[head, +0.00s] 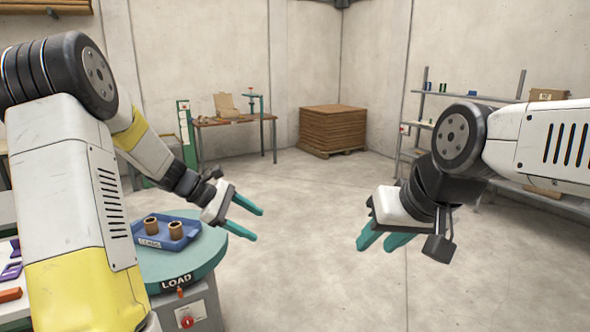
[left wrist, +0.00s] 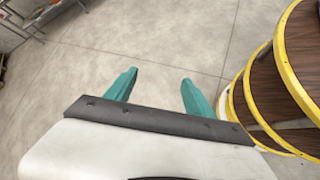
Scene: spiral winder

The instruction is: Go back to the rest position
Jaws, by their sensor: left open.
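My left gripper (head: 252,222) has green fingers and is open and empty, in the air to the right of a blue tray. In the left wrist view its two fingers (left wrist: 158,90) stand apart with only bare floor between them. My right gripper (head: 380,243) is in the air at the right of the head view, its green fingers pointing down and left. Its fingers overlap in the picture, but a gap shows between them, and nothing is seen in it.
A round green LOAD table (head: 211,258) holds the blue tray (head: 187,241) with two brown cups (head: 174,231). A workbench (head: 240,121), stacked brown boards (head: 333,128) and a shelf rack (head: 415,130) stand at the back. Yellow-rimmed brown drums (left wrist: 285,80) show in the wrist view. The middle floor is clear.

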